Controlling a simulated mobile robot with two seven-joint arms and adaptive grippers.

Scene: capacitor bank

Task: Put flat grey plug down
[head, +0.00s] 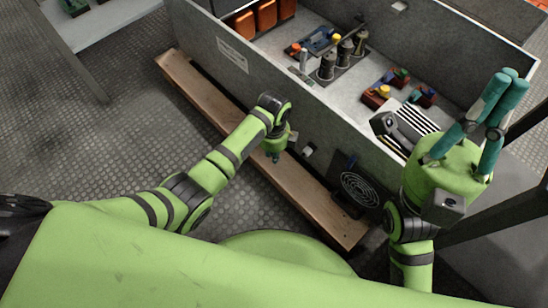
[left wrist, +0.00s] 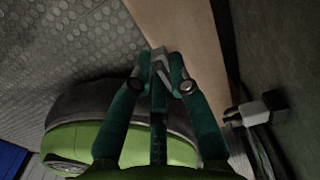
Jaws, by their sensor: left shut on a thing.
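My left gripper (head: 275,157) points down beside the outer wall of the grey cabinet, above the wooden plank. In the left wrist view its teal fingers (left wrist: 162,72) close on the flat grey plug (left wrist: 160,54), a small pale grey piece at the fingertips. The plug appears over the plank's edge; I cannot tell whether it touches the wood. In the head view the plug is not clearly seen. My right gripper (head: 508,82) is on the right, fingers up, with its tips close together and nothing seen between them.
The wooden plank (head: 205,98) runs along the cabinet wall (head: 235,75). A pale fitting (head: 308,151) and a black round fan grille (head: 358,188) are on that wall. Inside the cabinet are dark cylinders (head: 327,67) and orange blocks (head: 265,14). The textured floor (head: 110,150) at left is clear.

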